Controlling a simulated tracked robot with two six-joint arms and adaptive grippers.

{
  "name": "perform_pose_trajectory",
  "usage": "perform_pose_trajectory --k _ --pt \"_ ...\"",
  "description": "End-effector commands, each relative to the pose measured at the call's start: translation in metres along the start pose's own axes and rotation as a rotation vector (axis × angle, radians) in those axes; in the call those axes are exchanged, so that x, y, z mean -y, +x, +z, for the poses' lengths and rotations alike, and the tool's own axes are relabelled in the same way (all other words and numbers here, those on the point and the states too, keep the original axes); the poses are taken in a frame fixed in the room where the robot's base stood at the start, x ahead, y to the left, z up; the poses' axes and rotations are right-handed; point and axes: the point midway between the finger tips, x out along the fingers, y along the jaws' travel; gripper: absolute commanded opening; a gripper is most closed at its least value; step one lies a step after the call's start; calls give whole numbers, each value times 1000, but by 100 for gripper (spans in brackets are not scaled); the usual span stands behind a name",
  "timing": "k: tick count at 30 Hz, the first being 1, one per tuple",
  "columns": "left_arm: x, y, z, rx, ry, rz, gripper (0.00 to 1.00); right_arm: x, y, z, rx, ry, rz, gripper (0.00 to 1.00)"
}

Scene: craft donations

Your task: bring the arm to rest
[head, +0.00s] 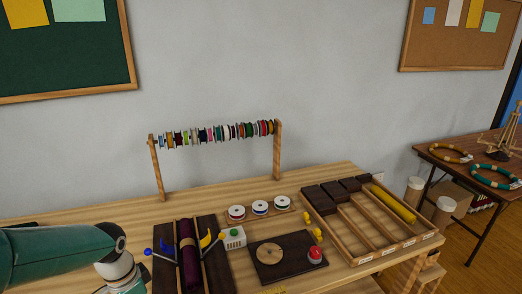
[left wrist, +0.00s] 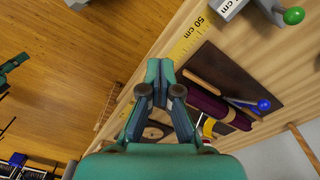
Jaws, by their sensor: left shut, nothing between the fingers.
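My left arm (head: 60,250) comes in from the left in the head view, at the near left of the wooden table; its fingers are out of that view. In the left wrist view my left gripper (left wrist: 158,70) is shut with nothing between its fingertips. It hangs over the table's front edge, near a yellow measuring strip (left wrist: 190,38) marked 50 cm. My right gripper is in neither view.
A dark red roll (head: 187,250) lies in a dark holder between blue and yellow levers. A spool rack (head: 215,133), a dark board with a red button (head: 315,255) and a divided wooden tray (head: 345,227) stand on the table. Floor (left wrist: 70,70) shows beyond the edge.

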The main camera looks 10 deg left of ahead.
Motion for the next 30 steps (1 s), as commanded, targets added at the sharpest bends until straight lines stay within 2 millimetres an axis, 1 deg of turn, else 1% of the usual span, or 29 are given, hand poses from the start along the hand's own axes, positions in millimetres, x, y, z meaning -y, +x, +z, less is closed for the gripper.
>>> perform_pose_trajectory --k 1,5,8,11,14,15,17,18,21,22,24,25,27,30 --pt "-7 11 -7 -5 0 15 0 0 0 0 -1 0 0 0" --pt "-24 39 -23 -32 -24 52 0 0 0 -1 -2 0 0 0" --pt "-40 63 -36 -54 -56 86 0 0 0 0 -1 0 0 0" --pt "-62 92 -47 -76 -99 127 0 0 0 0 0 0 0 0" --pt "-93 128 -56 -94 -167 180 0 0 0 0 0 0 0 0" --pt "-109 144 -59 -100 -205 204 0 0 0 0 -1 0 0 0" --pt "-136 172 -59 -102 -274 242 0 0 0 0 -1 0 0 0" --pt "-155 189 -58 -102 -329 264 0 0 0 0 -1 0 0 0" --pt "-194 222 -48 -97 -458 296 0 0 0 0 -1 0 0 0" --pt "-202 230 -44 -95 -492 301 0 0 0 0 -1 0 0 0" --pt "-218 242 -36 -89 -556 305 0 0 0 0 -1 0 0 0" --pt "-223 246 -33 -87 -580 304 0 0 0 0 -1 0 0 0" --pt "-231 253 -27 -84 -617 302 0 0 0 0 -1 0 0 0" --pt "-236 257 -24 -85 -646 298 0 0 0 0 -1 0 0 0"
